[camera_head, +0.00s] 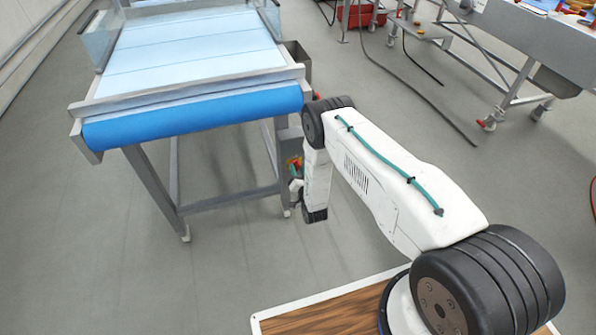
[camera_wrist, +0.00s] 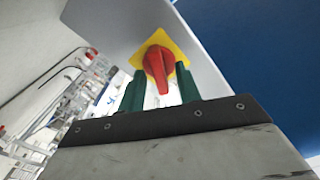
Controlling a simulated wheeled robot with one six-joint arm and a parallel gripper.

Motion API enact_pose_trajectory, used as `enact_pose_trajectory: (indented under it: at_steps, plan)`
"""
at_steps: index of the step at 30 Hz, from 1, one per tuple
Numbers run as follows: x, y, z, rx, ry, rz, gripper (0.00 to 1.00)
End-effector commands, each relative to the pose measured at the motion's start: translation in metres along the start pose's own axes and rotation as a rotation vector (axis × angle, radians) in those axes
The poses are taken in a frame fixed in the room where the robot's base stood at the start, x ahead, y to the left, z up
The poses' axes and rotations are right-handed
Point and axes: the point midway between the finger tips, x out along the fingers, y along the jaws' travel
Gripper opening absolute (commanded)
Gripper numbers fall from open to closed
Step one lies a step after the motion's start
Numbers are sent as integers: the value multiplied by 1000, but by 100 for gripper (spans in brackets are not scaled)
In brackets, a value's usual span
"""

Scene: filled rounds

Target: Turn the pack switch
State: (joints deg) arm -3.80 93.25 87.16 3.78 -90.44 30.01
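The pack switch is a red rotary knob (camera_wrist: 158,65) on a yellow square plate (camera_wrist: 180,50), fixed to a grey box (camera_wrist: 120,25). In the wrist view, the knob's handle points downward, slightly tilted. My gripper (camera_wrist: 160,82) has two green fingers standing apart, one on each side of the handle; I see small gaps and no clear contact. In the head view, the switch (camera_head: 293,163) shows as a small red and yellow patch beside the conveyor leg, partly hidden by my arm. My gripper there is mostly hidden behind my wrist.
A conveyor table with a blue roller edge (camera_head: 190,118) and metal legs (camera_head: 150,185) stands left of my arm. Another steel table (camera_head: 530,40) with wheels is at upper right, with dark hoses (camera_head: 420,95) on the floor. The grey floor at left is clear.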

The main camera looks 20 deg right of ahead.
Motion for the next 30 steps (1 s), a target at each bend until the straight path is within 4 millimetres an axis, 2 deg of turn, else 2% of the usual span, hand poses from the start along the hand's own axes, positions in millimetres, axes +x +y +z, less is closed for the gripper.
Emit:
enact_pose_trajectory:
  at_steps: [5,6,9,10,20,30]
  plan:
    - [0,0,0,0,0,0,34]
    - [0,0,0,0,0,0,31]
    - [0,0,0,0,0,0,3]
    - [0,0,0,0,0,1,0]
    - [0,0,0,28,0,1,0]
    - [0,2,0,222,0,1,0]
